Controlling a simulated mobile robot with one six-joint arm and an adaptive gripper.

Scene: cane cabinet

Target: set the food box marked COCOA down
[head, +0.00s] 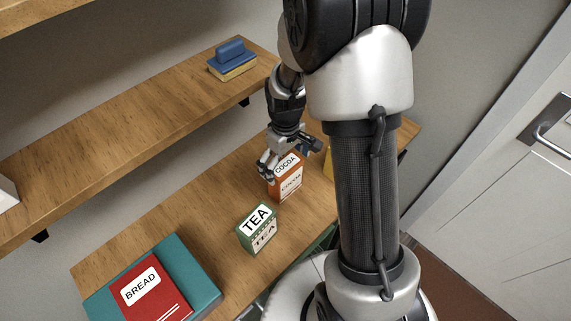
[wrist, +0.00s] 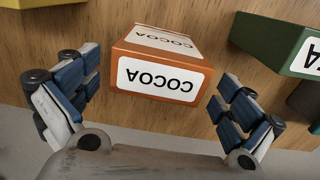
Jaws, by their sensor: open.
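The orange food box marked COCOA (head: 287,182) stands upright on the lower wooden shelf in the head view. In the wrist view the COCOA box (wrist: 158,72) lies between my two fingers, its label upside down. My gripper (head: 287,160) is at the top of the box. In the wrist view my gripper (wrist: 155,98) is open, with a gap between each finger and the box's sides. The box's underside is hidden, but it appears to rest on the wood.
A green TEA box (head: 259,228) stands nearby, in front of the COCOA box. A yellow item (head: 328,165) is partly hidden behind my arm. An upper shelf (head: 130,118) carries a blue-and-yellow item (head: 231,60).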

